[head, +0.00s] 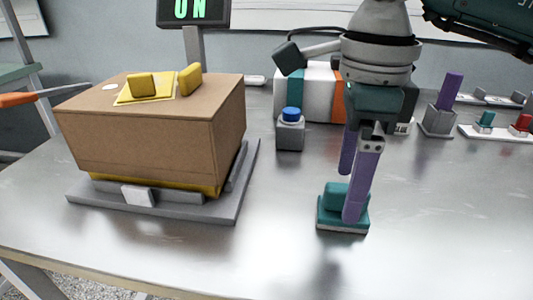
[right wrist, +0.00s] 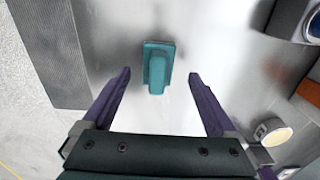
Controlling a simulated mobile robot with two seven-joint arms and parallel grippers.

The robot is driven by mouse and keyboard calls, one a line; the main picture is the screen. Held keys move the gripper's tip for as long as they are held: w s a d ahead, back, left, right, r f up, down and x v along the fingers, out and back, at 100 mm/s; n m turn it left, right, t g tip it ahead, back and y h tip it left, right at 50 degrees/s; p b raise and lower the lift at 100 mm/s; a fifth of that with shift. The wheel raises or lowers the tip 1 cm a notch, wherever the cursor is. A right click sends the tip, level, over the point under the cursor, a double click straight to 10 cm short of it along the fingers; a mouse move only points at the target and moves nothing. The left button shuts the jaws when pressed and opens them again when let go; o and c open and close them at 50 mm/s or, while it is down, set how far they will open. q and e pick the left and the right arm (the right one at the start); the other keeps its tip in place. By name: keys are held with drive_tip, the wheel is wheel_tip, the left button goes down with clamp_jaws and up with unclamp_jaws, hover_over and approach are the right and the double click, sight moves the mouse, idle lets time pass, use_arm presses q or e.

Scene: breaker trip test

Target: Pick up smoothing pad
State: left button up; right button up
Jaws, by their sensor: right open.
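The smoothing pad, a teal block with a raised grip (head: 331,194), lies flat on the metal table right of the middle in the head view. It also shows in the right wrist view (right wrist: 157,68), centred between the fingertips. My right gripper (head: 349,198) points down over the pad with its purple fingers spread. One finger passes in front of the pad and hides part of it; the other is on its far side. In the right wrist view my right gripper (right wrist: 159,74) is open, with a gap on both sides of the pad. My left gripper is not in view.
A cardboard box (head: 145,140) sits on a grey base (head: 232,208) at the left. A blue button on a grey block (head: 290,133) stands behind the pad. A purple piece in a grey holder (head: 437,122) stands at the right. The table front right is clear.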

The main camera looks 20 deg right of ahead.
wheel_tip(320, 180, down, 4)
drive_tip(key=shift+s+r, duration=0.1)
drive_tip(key=shift+r, duration=0.05)
clamp_jaws()
idle(0.7)
drive_tip(key=shift+r, duration=0.1)
drive_tip(key=shift+r, duration=0.2)
wheel_tip(320, 180, up, 20)
drive_tip(key=p, duration=0.3)
drive_tip(key=shift+f+p, duration=0.25)
drive_tip(key=shift+p, duration=0.15)
